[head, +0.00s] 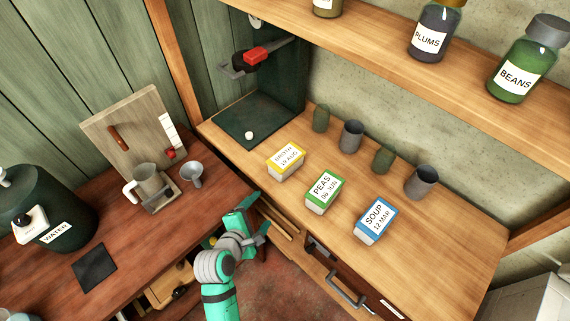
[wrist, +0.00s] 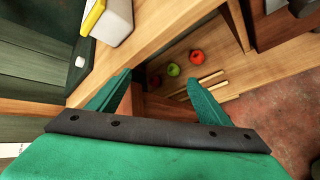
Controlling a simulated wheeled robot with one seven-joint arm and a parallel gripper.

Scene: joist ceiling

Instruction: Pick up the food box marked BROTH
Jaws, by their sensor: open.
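The food box marked BROTH (head: 286,160) has a yellow top edge and stands on the light wooden counter, leftmost of three labelled boxes. In the wrist view a white box with a yellow edge (wrist: 107,22) shows at the top left, cut by the frame; its label is not readable there. My gripper (head: 257,216) is green, open and empty. In the head view it is in front of the counter's front edge, lower left of the BROTH box and apart from it. In the wrist view its two fingers (wrist: 157,98) are spread with nothing between them.
A PEAS box (head: 325,191) and a SOUP box (head: 375,222) stand right of BROTH. Several cups and jars line the counter behind, including a grey cup (head: 351,136). A shelf (head: 390,58) overhangs the counter. Red and green fruit (wrist: 173,69) lie below the counter.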

